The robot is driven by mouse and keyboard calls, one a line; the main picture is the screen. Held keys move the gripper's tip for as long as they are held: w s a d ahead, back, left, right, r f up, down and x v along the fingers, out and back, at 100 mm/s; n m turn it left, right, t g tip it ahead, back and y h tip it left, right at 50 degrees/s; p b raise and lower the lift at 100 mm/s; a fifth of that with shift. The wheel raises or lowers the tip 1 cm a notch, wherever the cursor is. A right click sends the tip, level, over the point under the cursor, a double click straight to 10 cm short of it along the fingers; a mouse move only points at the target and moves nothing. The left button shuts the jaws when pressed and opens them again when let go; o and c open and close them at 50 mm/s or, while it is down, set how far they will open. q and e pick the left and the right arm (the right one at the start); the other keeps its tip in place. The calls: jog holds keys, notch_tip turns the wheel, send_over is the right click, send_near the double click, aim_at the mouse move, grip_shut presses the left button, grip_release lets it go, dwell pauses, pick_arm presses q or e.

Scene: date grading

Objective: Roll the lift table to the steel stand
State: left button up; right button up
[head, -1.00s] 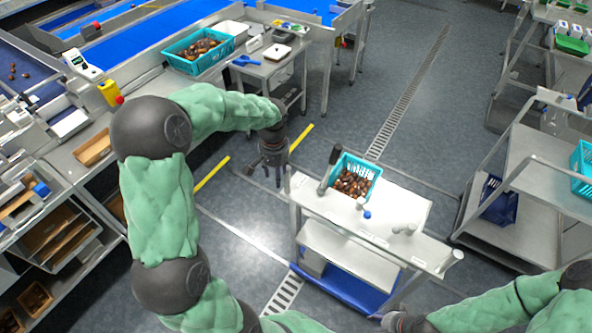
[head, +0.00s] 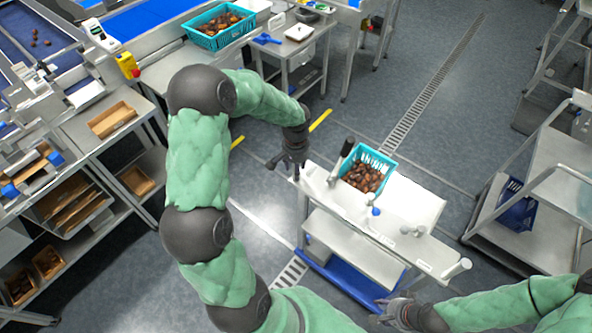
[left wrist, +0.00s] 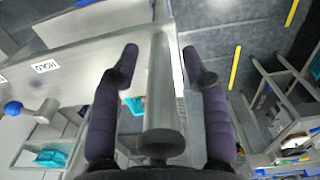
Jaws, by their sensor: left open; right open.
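The lift table (head: 412,204) has a white top, a lower shelf and a blue base. It stands on the floor right of centre in the head view. My left gripper (head: 285,166) is at its far left corner. In the left wrist view its open fingers (left wrist: 160,52) are on either side of a steel tube handle (left wrist: 162,105), not closed on it. My right gripper (head: 388,312) is open and empty by the near end of the table. A small steel-legged stand (head: 290,44) is at the upper middle, beyond the yellow floor marks.
A teal crate of dates (head: 388,162) rides on the lift table. Another teal crate (head: 207,42) sits on the bench at upper left. A steel trolley (head: 553,170) stands on the right. Open floor with a drain grate (head: 420,100) lies behind the table.

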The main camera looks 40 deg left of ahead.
pick_arm(q)
jog(key=shift+f, duration=0.9)
grip_shut()
jog(key=shift+a, duration=0.1)
